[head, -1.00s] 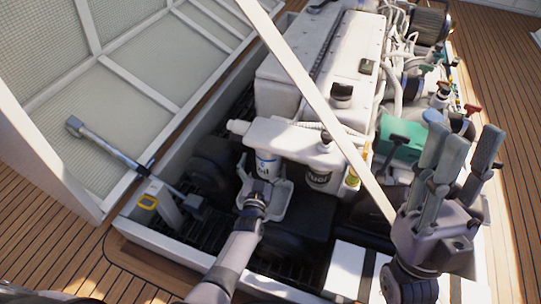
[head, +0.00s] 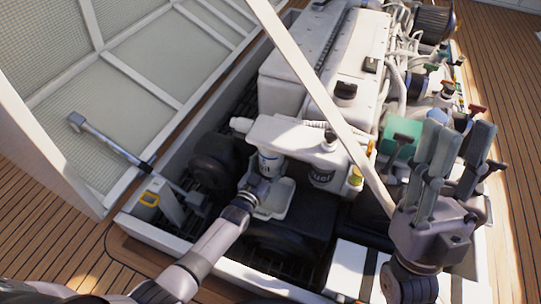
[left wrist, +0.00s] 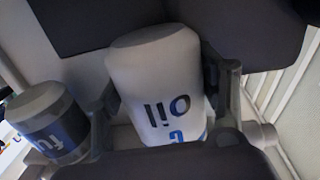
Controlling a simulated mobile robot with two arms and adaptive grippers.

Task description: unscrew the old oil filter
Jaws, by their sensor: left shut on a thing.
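The old oil filter (head: 269,163), a white canister with a blue band, hangs under the white filter housing (head: 290,137) on the engine. In the left wrist view the filter (left wrist: 160,85) shows its "oil" lettering between the two fingers. My left gripper (head: 266,186) is shut on the filter from the near side, one finger on each side. My right gripper (head: 457,138) is raised at the right of the head view, its fingers apart and empty. The filter's top joint is partly hidden.
A dark fuel filter (head: 321,176) hangs close to the right of the oil filter; it shows at left in the left wrist view (left wrist: 48,122). A white diagonal strut (head: 318,98) crosses above the engine. The hatch frame (head: 150,232) borders the bay.

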